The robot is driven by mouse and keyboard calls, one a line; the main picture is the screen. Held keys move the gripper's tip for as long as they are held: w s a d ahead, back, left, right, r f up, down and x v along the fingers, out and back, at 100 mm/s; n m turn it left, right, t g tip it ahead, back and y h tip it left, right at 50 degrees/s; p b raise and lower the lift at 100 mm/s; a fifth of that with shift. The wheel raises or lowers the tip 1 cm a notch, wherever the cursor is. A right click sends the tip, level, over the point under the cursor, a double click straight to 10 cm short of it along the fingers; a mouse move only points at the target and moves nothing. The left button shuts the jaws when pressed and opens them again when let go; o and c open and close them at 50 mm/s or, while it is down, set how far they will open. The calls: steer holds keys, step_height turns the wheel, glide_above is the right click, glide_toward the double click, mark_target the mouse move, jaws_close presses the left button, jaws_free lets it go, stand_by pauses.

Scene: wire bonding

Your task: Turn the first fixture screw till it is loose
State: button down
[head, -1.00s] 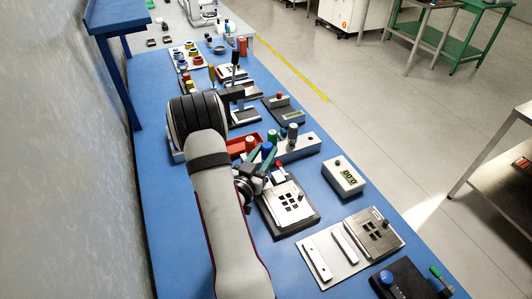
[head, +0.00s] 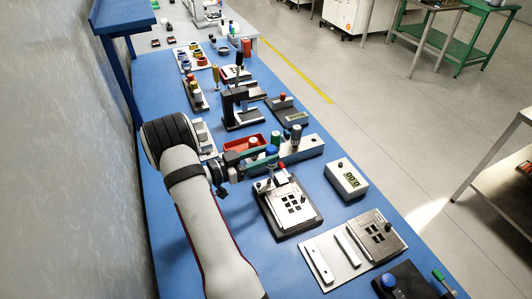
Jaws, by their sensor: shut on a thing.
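The fixture (head: 291,226) is a dark base with a light metal plate with black square openings, right of my arm. A red piece (head: 281,178) stands at its far edge. My gripper (head: 268,159), with green fingers, is shut around what looks like a blue-topped driver (head: 271,150). The driver stands roughly upright above the fixture's far left corner. The screw is hidden or too small to make out, so I cannot tell whether the driver's tip sits in it.
A red tray (head: 256,141) lies behind the gripper.

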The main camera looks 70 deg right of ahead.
steer(key=shift+w+a+f, duration=0.2)
steer(key=shift+f, duration=0.05)
stand_by(0.3)
steer(key=shift+f, duration=0.25)
stand_by(0.4)
steer(key=shift+s+a+n+t+h, duration=0.15)
steer(key=shift+n+t+h, duration=0.45)
steer(key=shift+n+t, duration=0.55)
steer(key=shift+s+n+t+h, duration=0.15)
steer(key=shift+n+t+h, duration=0.55)
steer(key=shift+t, duration=0.75)
steer(key=shift+s+a+n+t+h, duration=0.15)
steer(key=shift+n+t+h, duration=0.35)
steer(key=shift+n+t, duration=0.7)
steer(key=shift+d+r+t, duration=0.15)
steer(key=shift+r+t, duration=0.25)
steer(key=shift+r, duration=0.15)
